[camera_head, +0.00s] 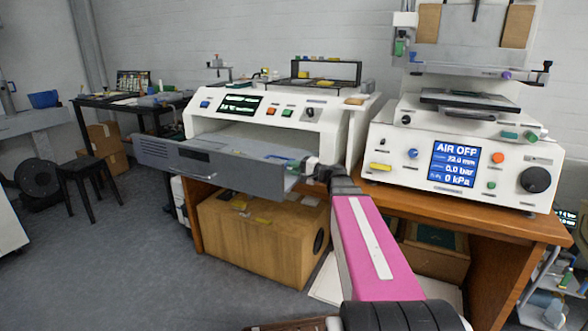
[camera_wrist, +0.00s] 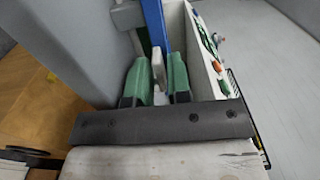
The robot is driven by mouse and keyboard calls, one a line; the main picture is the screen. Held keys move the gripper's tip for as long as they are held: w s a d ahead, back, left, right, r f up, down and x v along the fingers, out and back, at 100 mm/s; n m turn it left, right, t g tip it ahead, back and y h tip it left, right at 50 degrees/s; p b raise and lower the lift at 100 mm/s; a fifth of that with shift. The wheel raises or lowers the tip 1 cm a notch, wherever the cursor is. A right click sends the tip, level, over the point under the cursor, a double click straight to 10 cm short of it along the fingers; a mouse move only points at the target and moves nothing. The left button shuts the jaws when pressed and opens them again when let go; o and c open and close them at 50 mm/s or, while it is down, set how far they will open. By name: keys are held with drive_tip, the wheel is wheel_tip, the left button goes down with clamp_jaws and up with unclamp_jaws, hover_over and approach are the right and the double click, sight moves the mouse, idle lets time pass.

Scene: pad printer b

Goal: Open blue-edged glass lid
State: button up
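The white machine (camera_head: 270,115) on the wooden bench has a long grey drawer-like front (camera_head: 212,167) standing out from it. A flat grey-blue surface, likely the glass lid (camera_head: 262,150), lies behind that front; it looks level. A blue edge strip (camera_wrist: 154,22) runs away from my fingers in the wrist view. My gripper (camera_head: 303,169) is at the right end of the grey front. In the wrist view its green fingertips (camera_wrist: 160,75) stand on both sides of a small pale tab (camera_wrist: 158,68), which fills the gap between them. The contact faces are hidden.
A second white machine (camera_head: 460,150) with a lit "AIR OFF" display stands to the right on the bench. A wooden box (camera_head: 255,238) sits below the grey front. A dark stool (camera_head: 85,172) stands at left, with open floor before it.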

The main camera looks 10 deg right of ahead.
clamp_jaws()
drive_tip(key=shift+r, duration=0.1)
